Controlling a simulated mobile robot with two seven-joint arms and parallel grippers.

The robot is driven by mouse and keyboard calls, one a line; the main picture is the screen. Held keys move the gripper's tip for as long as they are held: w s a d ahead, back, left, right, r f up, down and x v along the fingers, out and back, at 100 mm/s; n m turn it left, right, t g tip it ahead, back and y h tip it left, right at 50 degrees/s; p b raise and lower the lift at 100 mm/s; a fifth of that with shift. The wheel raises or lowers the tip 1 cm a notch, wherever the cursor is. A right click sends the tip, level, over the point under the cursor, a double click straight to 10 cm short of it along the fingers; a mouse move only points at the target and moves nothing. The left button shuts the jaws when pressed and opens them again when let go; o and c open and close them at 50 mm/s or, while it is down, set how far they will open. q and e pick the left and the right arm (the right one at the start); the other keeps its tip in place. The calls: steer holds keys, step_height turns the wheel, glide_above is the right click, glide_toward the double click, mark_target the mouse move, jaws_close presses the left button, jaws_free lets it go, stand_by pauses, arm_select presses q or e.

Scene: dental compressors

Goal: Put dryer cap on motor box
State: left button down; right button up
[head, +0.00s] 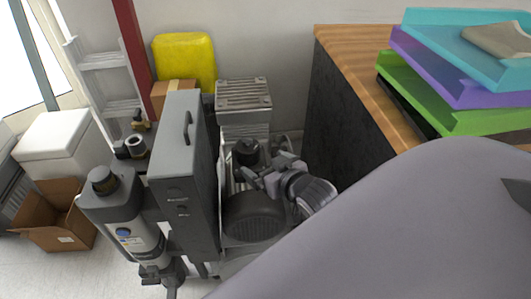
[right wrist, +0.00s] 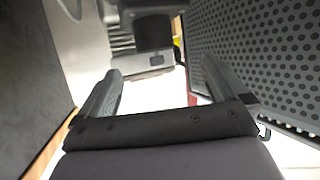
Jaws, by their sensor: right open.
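A tall grey box with a handle on its top (head: 182,150) stands in the middle of the head view; I take it for the motor box. A dark round cap-like piece (head: 245,151) sits just right of it, beside my right gripper (head: 259,171); I cannot tell for sure whether it is the dryer cap. In the right wrist view, a dark rounded piece (right wrist: 152,28) lies beyond the fingertips, apart from them. My right gripper (right wrist: 160,82) is open and empty there. A grey canister (head: 125,215) with a dark cap (head: 103,180) stands left of the box. My left gripper is not seen.
A perforated panel (right wrist: 255,55) stands close on the right in the wrist view. A dark round tank-like part (head: 252,217) lies below the gripper. A wood-topped cabinet (head: 345,90) with coloured trays (head: 450,75) is at right. Cardboard (head: 62,222) and a white box (head: 55,145) stand left.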

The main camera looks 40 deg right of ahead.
steer(key=s+a+f+n+g+y, duration=0.2)
steer(key=s+a+f+n+y, duration=0.1)
steer(key=s+a+f, duration=0.8)
steer(key=s+a+y, duration=0.1)
steer(key=s+a, duration=0.1)
steer(key=shift+s+n+g, duration=0.3)
steer(key=shift+s+g, duration=0.05)
steer(key=shift+g, duration=0.05)
step_height(320, 180, up, 14)
steer(key=d+p, duration=0.1)
steer(key=p, duration=1.5)
steer(key=shift+s+d, duration=0.2)
steer(key=shift+s, duration=0.2)
steer(key=shift+f, duration=0.2)
